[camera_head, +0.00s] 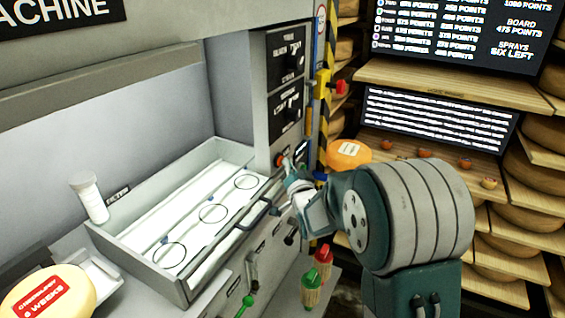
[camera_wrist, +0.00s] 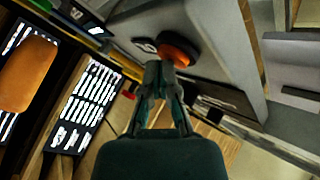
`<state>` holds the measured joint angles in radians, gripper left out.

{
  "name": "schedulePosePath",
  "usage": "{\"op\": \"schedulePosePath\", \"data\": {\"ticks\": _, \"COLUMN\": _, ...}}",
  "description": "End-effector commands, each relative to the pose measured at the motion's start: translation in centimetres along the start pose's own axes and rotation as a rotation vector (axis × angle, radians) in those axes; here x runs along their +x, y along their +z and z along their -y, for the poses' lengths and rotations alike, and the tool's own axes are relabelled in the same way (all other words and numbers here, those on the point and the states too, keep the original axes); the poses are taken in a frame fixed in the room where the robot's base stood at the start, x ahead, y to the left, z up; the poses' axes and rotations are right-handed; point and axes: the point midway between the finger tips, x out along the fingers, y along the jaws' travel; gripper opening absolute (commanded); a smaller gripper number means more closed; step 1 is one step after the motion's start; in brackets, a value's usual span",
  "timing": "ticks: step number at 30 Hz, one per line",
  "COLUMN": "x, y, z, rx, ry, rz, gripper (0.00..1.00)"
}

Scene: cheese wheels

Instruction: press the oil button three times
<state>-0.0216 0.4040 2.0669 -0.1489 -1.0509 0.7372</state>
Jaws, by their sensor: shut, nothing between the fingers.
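A round orange-red button (camera_head: 280,160) sits on the grey machine's front, low on the narrow panel right of the tray. It also shows large in the wrist view (camera_wrist: 179,50), with a small dark label beside it that I cannot read. My gripper (camera_head: 288,169) is shut and empty, its tips pointed at the button. In the wrist view the closed fingertips (camera_wrist: 160,72) overlap the button's lower edge. I cannot tell whether they touch it or whether it is pressed in.
A tray (camera_head: 205,262) with three rings lies left of my gripper. Black knob panels (camera_head: 287,55) are above the button. A yellow box with a red knob (camera_head: 323,84) is to the right. Cheese shelves (camera_head: 440,80) stand at right.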

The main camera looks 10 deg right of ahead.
Motion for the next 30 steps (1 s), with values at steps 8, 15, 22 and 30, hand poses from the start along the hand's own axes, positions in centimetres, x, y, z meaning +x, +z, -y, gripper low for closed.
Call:
{"op": "schedulePosePath", "data": {"ticks": 8, "x": 0.0, "y": 0.0, "z": 0.0, "rx": 0.000, "ry": 0.000, "rz": 0.001, "gripper": 0.00}}
{"op": "schedulePosePath", "data": {"ticks": 15, "x": -0.6, "y": -0.5, "z": -0.4, "rx": -0.001, "ry": 0.000, "rz": -0.001, "gripper": 0.00}}
{"op": "schedulePosePath", "data": {"ticks": 22, "x": -1.2, "y": -0.8, "z": -0.8, "rx": 0.000, "ry": -0.001, "rz": 0.000, "gripper": 0.00}}
{"op": "schedulePosePath", "data": {"ticks": 30, "x": -1.3, "y": -1.0, "z": -0.9, "rx": -0.001, "ry": 0.000, "rz": 0.000, "gripper": 0.00}}
